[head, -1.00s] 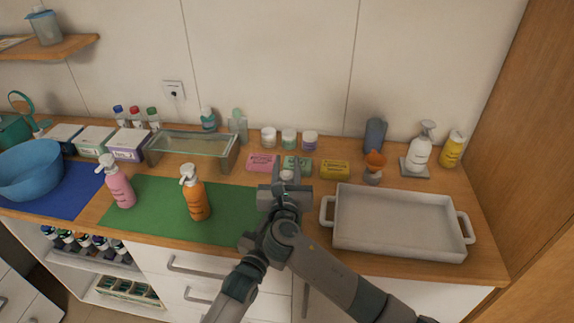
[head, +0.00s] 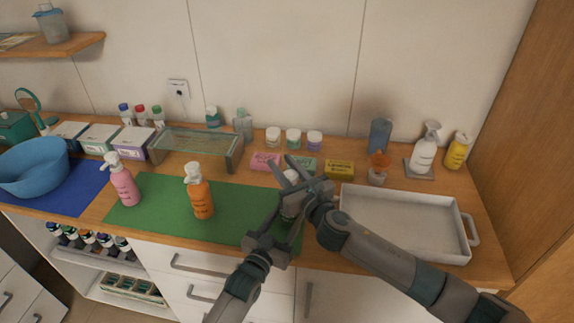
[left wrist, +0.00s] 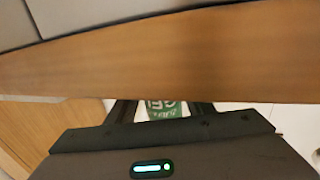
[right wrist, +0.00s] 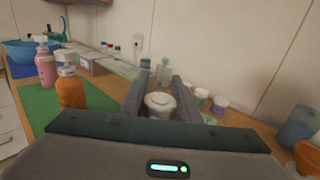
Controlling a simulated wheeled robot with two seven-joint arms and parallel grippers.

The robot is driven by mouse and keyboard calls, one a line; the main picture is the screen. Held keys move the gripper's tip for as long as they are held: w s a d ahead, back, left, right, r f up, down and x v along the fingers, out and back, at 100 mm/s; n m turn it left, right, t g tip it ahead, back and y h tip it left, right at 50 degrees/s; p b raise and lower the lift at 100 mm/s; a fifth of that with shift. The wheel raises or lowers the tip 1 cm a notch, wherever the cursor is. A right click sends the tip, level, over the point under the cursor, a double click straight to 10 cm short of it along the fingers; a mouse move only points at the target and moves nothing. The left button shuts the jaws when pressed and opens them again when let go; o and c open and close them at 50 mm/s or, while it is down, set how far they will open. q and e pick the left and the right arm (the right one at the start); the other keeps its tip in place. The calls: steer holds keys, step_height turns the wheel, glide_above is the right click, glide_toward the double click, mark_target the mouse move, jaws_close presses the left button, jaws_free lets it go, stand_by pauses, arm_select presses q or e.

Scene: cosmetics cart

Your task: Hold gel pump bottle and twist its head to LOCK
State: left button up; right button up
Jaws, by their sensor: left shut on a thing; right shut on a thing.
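The gel pump bottle stays mostly hidden behind my grippers in the head view, with a small white part of it (head: 291,207) showing between them. In the left wrist view its green label (left wrist: 163,108) with white lettering shows between my left fingers. My left gripper (head: 272,232) is shut on the bottle's body from the front. In the right wrist view the white pump head (right wrist: 160,102) sits between my right fingers. My right gripper (head: 300,178) is shut on this head, above the left gripper, with its fingers pointing up-left. The bottle's tilt cannot be told.
An orange pump bottle (head: 201,197) stands on the green mat (head: 151,216), left of my grippers. A pink pump bottle (head: 124,183) stands farther left. An empty pale tray (head: 400,251) lies close on the right. Small coloured boxes, including a yellow one (head: 339,170), lie just behind.

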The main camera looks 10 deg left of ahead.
steer(key=n+g+y, duration=0.2)
steer(key=s+n+g+y, duration=0.1)
steer(key=n+g, duration=0.1)
steer(key=a+n+g+y, duration=0.1)
steer(key=g+y, duration=0.1)
steer(key=g, duration=0.1)
steer(key=shift+s+n+y, duration=0.15)
steer(key=shift+n+y, duration=0.15)
steer(key=shift+n, duration=0.1)
steer(key=n+g, duration=0.2)
steer(key=g, duration=0.1)
steer(key=s+g+y, duration=0.1)
steer(key=shift+a+n, duration=0.25)
steer(key=shift+n, duration=0.15)
steer(key=shift+s+n+g, duration=0.25)
steer(key=shift+n+g, duration=0.4)
steer(key=shift+g, duration=0.45)
steer(key=shift+s+n+g, duration=0.2)
steer(key=shift+n+g, duration=0.45)
steer(key=shift+g, duration=0.45)
steer(key=shift+s, duration=0.1)
steer(key=o, duration=1.1)
steer(key=shift+d, duration=0.1)
glide_toward(287, 175)
steer(key=shift+w+a+f, duration=0.35)
steer(key=shift+a, duration=0.2)
